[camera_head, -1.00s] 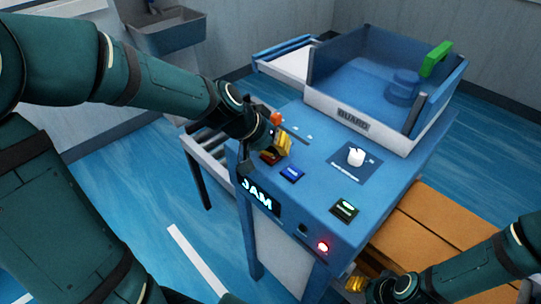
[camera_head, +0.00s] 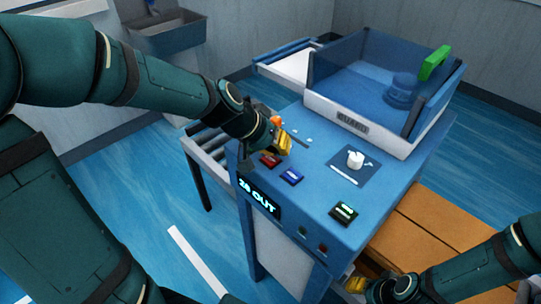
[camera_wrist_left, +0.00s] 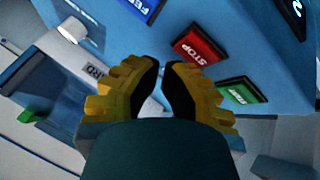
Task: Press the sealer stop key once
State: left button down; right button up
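The red STOP key (camera_head: 270,160) is on the blue machine's top panel, near its left edge. In the left wrist view the STOP key (camera_wrist_left: 202,46) shows its label in full, beyond the right finger. My left gripper (camera_head: 283,143) is just above and behind the key in the head view, apart from it. Its yellow fingers with black pads (camera_wrist_left: 161,68) nearly meet at the tips and hold nothing. My right gripper (camera_head: 356,284) is low at the right beside the machine, partly hidden by its own wrist.
A blue key (camera_head: 291,176) and a green-marked key (camera_head: 344,211) share the panel. The wrist view shows a green key (camera_wrist_left: 240,90) beside STOP. The guard box (camera_head: 352,124) stands behind. The display (camera_head: 259,198) ends in "OUT".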

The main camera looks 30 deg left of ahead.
aim_at(277, 159)
dwell(0.3)
pick_arm(q)
notch_tip(277, 159, up, 5)
jog(key=p, duration=0.4)
jog(key=shift+r, duration=0.1)
dwell(0.7)
